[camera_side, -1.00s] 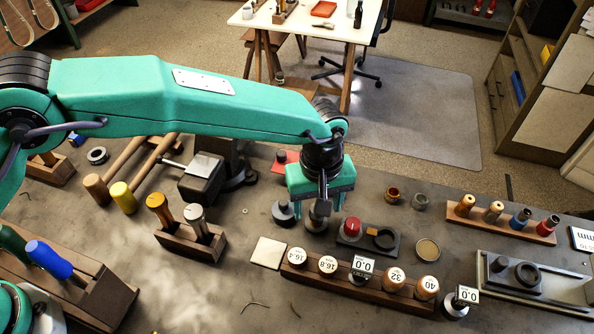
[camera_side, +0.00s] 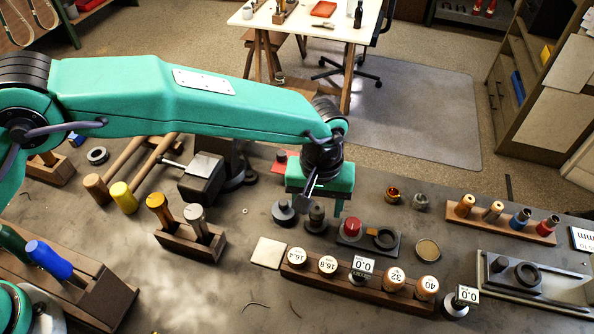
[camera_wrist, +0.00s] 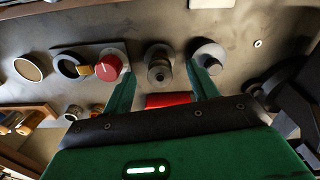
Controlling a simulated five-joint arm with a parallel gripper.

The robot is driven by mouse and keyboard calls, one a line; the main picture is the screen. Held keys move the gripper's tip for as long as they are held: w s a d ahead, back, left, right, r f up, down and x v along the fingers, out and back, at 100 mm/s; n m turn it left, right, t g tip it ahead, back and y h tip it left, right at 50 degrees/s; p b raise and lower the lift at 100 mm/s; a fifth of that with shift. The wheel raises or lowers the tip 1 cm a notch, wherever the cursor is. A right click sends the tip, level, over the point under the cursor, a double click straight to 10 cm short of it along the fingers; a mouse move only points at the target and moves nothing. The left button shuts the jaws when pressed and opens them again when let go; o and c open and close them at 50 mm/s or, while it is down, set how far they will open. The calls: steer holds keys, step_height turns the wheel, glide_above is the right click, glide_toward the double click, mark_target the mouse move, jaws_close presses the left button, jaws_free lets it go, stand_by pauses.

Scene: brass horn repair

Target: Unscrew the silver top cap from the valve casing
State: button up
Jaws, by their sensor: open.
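The valve casing (camera_side: 316,226) stands upright on the bench in a dark round base. Its cap (camera_side: 317,210) looks dull grey in this light. In the wrist view the cap (camera_wrist: 159,70) lies between my two fingers, with visible gaps on both sides. My gripper (camera_side: 323,203) is open and points down over the casing; it also shows in the wrist view (camera_wrist: 163,62). I cannot tell how far the fingertips reach down beside the cap, or whether its thread is engaged.
A dark round piece (camera_side: 284,212) stands close to the casing's left. A red knob (camera_side: 352,226) and a black ring (camera_side: 384,238) sit on a plate to its right. A wooden rack of labelled pieces (camera_side: 335,284) lies in front. A pale square plate (camera_side: 268,252) lies front left.

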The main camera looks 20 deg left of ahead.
steer(key=shift+m, duration=1.9)
steer(key=shift+m, duration=0.3)
steer(key=shift+m, duration=1.7)
jaws_close()
